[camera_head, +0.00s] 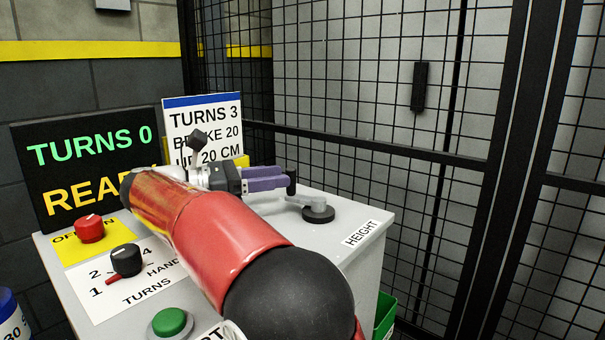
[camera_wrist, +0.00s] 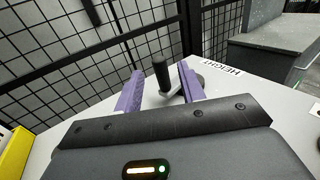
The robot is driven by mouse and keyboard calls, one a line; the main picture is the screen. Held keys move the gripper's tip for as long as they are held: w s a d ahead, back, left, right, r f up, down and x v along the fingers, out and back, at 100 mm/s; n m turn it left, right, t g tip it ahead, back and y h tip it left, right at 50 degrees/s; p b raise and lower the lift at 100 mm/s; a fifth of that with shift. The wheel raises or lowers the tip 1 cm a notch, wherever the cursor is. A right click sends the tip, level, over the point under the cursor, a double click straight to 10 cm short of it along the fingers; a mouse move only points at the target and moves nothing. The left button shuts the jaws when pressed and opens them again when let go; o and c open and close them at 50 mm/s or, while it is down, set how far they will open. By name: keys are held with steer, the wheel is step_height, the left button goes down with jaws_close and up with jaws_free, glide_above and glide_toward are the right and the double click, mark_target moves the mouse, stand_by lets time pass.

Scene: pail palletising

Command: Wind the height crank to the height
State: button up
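The height crank (camera_head: 318,211) sits on the grey console top near the HEIGHT label (camera_head: 361,233). It has a dark round hub, a light arm and an upright black handle (camera_wrist: 160,72). My gripper (camera_head: 284,180) is at the handle, with its purple fingers pointing toward it. In the wrist view the fingers of my gripper (camera_wrist: 160,68) are apart, with the handle between their tips and a gap on each side. The display (camera_head: 88,160) reads TURNS 0 and a partly hidden READY. The card (camera_head: 202,120) reads TURNS 3, with lower lines partly covered.
The console (camera_head: 335,255) also carries a red knob (camera_head: 89,229), a black turns selector (camera_head: 126,260) and a green button (camera_head: 169,322). A black mesh fence (camera_head: 400,155) stands behind and right. A green bin (camera_head: 385,315) is low beside the console.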

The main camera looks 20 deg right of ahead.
steer(key=d, duration=0.5)
steer(key=shift+w+d, duration=0.1)
steer(key=shift+d, duration=0.3)
steer(key=shift+c, duration=0.4)
jaws_close()
steer(key=shift+w+d+r+m+g+p, duration=0.1)
steer(key=shift+r+m+g+p, duration=0.15)
steer(key=shift+g+p, duration=0.25)
steer(key=shift+w+d+m+g+p, duration=0.1)
steer(key=shift+m+g+p, duration=0.4)
steer(key=shift+g, duration=0.3)
steer(key=shift+w+d+f+m+g, duration=0.1)
steer(key=shift+d+f+m+g, duration=0.05)
steer(key=shift+f+m+g, duration=0.3)
steer(key=shift+d+r+m+g, duration=0.15)
steer(key=shift+m+g, duration=0.15)
steer(key=shift+g, duration=0.45)
